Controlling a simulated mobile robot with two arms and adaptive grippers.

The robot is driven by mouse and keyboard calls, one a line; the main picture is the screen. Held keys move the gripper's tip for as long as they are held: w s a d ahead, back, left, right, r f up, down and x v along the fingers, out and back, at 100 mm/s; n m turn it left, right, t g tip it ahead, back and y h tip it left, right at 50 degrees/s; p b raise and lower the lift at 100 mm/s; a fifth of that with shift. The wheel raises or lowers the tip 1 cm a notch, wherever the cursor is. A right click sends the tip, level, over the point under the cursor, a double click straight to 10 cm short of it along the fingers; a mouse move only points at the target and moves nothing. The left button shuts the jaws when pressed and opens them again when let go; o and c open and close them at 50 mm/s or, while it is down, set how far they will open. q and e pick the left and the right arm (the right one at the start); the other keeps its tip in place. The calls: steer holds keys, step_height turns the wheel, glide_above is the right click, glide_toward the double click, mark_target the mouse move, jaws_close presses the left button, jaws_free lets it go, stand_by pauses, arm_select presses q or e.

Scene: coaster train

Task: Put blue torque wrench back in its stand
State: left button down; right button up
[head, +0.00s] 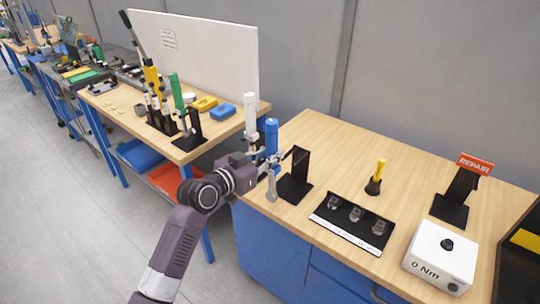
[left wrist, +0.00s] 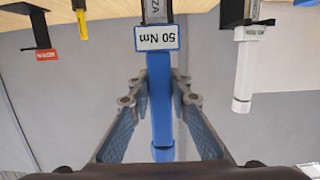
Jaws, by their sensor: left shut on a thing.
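My left gripper (head: 268,164) is shut on the blue torque wrench (head: 271,136) above the left end of the right-hand workbench. The wrench is upright, blue handle up, metal part below the fingers. In the left wrist view, upside down, the blue handle (left wrist: 160,120) runs between the fingers (left wrist: 158,99) and bears a "50 Nm" label. A black stand (head: 296,178) with no wrench visible in it is just right of the wrench; I see a small gap between them. My right gripper is not in view.
A white-handled wrench (head: 250,112) stands close behind my left gripper. On the workbench (head: 345,155) are a yellow-handled tool (head: 376,176), a black tray of sockets (head: 328,222), a REPAIR stand (head: 455,195) and a white 0 Nm box (head: 438,262). The far-side middle is clear.

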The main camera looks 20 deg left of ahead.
arm_select(q)
steer(key=shift+w+r, duration=0.15)
steer(key=shift+r, duration=0.25)
steer(key=shift+w+d, duration=0.1)
